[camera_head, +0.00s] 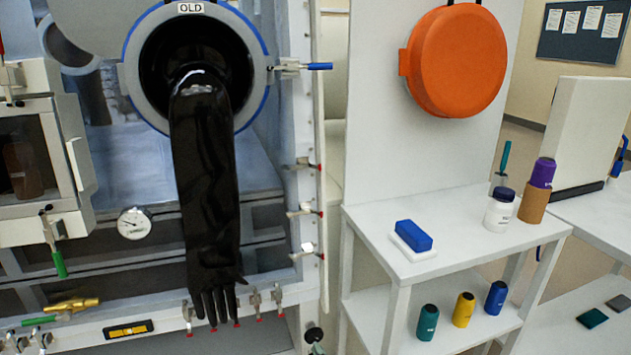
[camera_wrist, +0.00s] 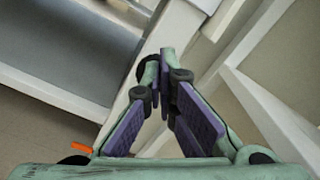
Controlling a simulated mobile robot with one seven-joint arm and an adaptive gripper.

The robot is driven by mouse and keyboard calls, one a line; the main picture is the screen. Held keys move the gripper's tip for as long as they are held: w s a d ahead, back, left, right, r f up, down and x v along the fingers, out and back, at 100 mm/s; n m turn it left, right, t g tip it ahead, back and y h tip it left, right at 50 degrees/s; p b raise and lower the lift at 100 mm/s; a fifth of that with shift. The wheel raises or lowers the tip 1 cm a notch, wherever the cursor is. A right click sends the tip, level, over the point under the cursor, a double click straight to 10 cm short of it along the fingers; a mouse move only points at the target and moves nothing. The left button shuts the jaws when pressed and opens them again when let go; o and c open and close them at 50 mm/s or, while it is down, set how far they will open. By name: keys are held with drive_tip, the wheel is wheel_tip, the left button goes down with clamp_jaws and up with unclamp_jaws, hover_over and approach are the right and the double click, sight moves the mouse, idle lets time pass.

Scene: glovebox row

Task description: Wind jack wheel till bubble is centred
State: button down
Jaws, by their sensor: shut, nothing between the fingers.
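A yellow spirit level (camera_head: 128,329) is on the lower front rail of the glovebox, at the bottom left of the head view. Its vial is too small to tell where the bubble sits. A small dark round knob (camera_head: 313,335), which looks like the jack wheel, is at the foot of the glovebox's right post. In the wrist view a dark rounded shape (camera_wrist: 145,68), perhaps the same wheel, is partly hidden behind the left finger. My gripper (camera_wrist: 165,62) is shut and empty, its fingertips close to that shape; whether they touch it I cannot tell.
A black glove (camera_head: 205,190) hangs from the port marked OLD. Several red-tipped clamps line the frame. A white shelf unit (camera_head: 470,262) with bottles and a blue block (camera_head: 414,235) stands to the right of the post. Floor shows below in the wrist view.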

sight(309, 340)
drive_tip(key=w+a, duration=0.4)
drive_tip(key=w, duration=0.1)
drive_tip(key=shift+w+f, duration=0.15)
drive_tip(key=shift+f, duration=0.1)
idle(0.5)
drive_tip(key=shift+a+f+b, duration=0.1)
drive_tip(key=shift+b, duration=0.2)
drive_tip(key=shift+w+f, duration=0.2)
drive_tip(key=shift+f, duration=0.1)
drive_tip(key=shift+d+f+b, duration=0.2)
drive_tip(key=shift+d+b, duration=0.1)
drive_tip(key=shift+d, duration=0.25)
idle(0.5)
drive_tip(key=shift+d+r, duration=0.15)
drive_tip(key=shift+r, duration=0.05)
